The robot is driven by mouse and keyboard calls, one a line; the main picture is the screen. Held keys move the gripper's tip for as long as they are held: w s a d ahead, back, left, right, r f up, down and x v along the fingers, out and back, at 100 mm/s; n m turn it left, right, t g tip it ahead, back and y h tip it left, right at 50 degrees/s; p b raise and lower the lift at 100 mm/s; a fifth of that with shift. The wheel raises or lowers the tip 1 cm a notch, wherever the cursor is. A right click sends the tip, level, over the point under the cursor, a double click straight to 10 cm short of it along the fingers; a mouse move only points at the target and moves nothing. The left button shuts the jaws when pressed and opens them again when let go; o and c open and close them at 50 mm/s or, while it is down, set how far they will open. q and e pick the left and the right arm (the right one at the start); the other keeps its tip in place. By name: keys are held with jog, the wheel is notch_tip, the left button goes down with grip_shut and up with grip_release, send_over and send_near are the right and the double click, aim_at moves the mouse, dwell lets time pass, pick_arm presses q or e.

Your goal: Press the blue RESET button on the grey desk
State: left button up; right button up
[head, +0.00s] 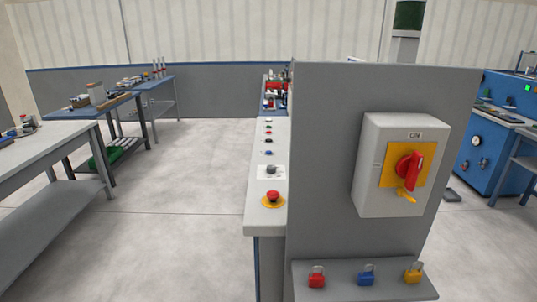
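The grey desk (262,211) stands near the middle of the head view, seen along its length. Its right side is hidden behind a tall grey panel. A row of small buttons runs away from me along its top. One of them looks blue (268,153); any RESET label is too small to read. Nearer on the same top are a dark knob (271,170) on a white plate and a red mushroom button (272,196) on a yellow base. Neither of my grippers is in view.
The tall grey panel (330,150) carries a switch box (368,165) with a red handle. Its low shelf (350,289) holds red, blue and yellow padlocks. Workbenches stand at left, including a near grey one (50,150). Blue equipment (485,155) is at right. Floor (185,205) left of the desk is clear.

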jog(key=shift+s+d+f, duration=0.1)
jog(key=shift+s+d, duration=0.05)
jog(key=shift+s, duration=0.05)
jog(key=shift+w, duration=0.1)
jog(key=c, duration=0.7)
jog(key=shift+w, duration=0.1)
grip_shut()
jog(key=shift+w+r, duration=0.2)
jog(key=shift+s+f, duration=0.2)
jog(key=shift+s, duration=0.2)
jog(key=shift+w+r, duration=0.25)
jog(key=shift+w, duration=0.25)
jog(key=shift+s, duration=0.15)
